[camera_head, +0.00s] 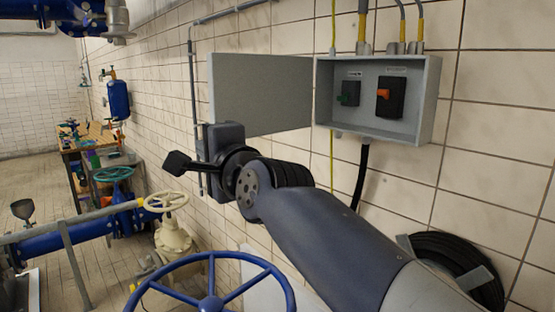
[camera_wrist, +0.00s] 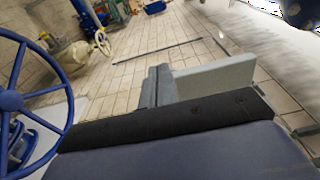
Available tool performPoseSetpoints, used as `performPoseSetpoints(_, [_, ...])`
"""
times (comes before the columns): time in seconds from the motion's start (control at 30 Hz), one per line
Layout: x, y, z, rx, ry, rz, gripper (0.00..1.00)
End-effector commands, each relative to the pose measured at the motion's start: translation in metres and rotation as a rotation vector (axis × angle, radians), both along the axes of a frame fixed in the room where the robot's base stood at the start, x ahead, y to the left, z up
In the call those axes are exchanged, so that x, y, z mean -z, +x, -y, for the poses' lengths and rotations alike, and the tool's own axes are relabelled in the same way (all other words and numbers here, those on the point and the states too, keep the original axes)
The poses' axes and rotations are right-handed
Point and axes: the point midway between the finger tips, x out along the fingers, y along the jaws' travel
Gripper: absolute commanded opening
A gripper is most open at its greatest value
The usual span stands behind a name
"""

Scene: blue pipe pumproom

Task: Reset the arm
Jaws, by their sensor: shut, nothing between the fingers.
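In the head view my arm reaches up from the lower right, bent at the wrist, and ends near the wall. My gripper (camera_head: 222,140) is at its end, in front of the lower left edge of the open grey box door, with its fingers mostly hidden there. In the wrist view its short grey fingers (camera_wrist: 157,87) show beyond the dark edge of its body. They are together and hold nothing. I cannot tell the exact gap to the wall.
An open grey switch box (camera_head: 425,100) with a green and an orange switch hangs on the tiled wall. A blue handwheel (camera_head: 212,303) stands below my arm, also at the left in the wrist view (camera_wrist: 12,101). A cream valve wheel (camera_head: 166,201) and blue pipes stand left. A black hose coil (camera_head: 455,255) hangs right.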

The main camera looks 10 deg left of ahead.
Motion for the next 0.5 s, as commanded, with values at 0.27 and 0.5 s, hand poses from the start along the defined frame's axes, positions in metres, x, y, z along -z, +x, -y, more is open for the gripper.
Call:
performPoseSetpoints(0.27, [0.0, 0.001, 0.0, 0.0, 0.0, 0.0, 0.0])
performPoseSetpoints(0.5, [0.001, 0.011, 0.004, 0.003, 0.0, -0.003, 0.0])
